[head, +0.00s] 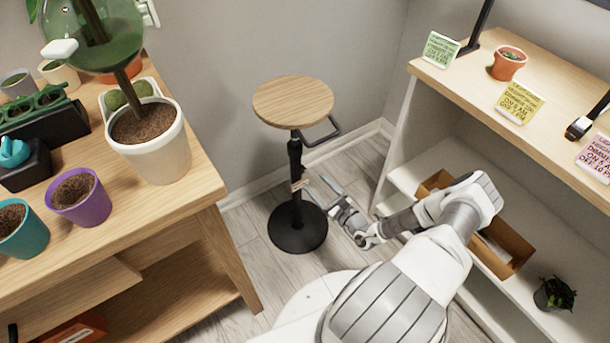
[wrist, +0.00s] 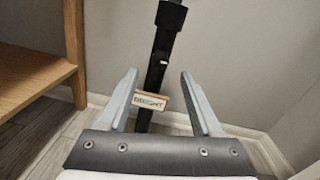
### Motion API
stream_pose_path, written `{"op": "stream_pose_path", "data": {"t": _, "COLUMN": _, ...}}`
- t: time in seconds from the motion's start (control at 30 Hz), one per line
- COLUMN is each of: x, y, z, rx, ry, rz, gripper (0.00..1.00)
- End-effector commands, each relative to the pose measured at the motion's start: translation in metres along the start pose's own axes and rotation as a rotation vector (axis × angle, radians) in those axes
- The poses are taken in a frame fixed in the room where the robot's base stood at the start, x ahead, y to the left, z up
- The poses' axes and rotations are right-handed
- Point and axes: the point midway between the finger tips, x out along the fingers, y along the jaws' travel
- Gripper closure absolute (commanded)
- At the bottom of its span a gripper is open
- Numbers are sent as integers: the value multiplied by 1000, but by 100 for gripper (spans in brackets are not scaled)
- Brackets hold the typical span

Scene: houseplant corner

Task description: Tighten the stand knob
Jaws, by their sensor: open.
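The stand (head: 292,103) has a round wooden top, a black pole and a round black base on the floor. In the wrist view its pole (wrist: 158,70) runs up between my fingers, with a thicker black collar (wrist: 171,16) at the top edge. A small wooden tag with lettering (wrist: 150,101) hangs on the pole; it also shows in the head view (head: 298,185). I cannot make out the knob for certain. My gripper (head: 320,187) is open and empty, just right of the lower pole, its fingers pointing at it. The wrist view shows both fingertips (wrist: 159,75) spread apart.
A wooden plant table (head: 205,180) with pots stands at left. At right is a shelf unit (head: 440,90) with cards and pots; a wooden box (head: 515,250) sits on its lower shelf, near my arm. A black bracket (head: 322,133) juts right under the seat. Walls stand close behind.

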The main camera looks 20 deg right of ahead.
Motion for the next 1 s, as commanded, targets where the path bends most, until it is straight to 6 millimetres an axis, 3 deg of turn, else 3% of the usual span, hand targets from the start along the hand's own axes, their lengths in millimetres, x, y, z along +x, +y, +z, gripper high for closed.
{"op": "stream_pose_path", "data": {"t": 0.1, "x": 25, "y": 1, "z": -2, "rx": -1, "ry": -2, "rz": 2, "gripper": 34}}
{"op": "stream_pose_path", "data": {"t": 0.3, "x": 54, "y": 1, "z": -2, "rx": 0, "ry": -1, "rz": 1, "gripper": 34}}
{"op": "stream_pose_path", "data": {"t": 0.73, "x": 66, "y": 0, "z": 0, "rx": 1, "ry": 0, "rz": 0, "gripper": 34}}
{"op": "stream_pose_path", "data": {"t": 0.77, "x": 66, "y": 0, "z": 0, "rx": 0, "ry": 0, "rz": 0, "gripper": 35}}
{"op": "stream_pose_path", "data": {"t": 1.0, "x": 66, "y": 0, "z": 0, "rx": 1, "ry": 0, "rz": 0, "gripper": 79}}
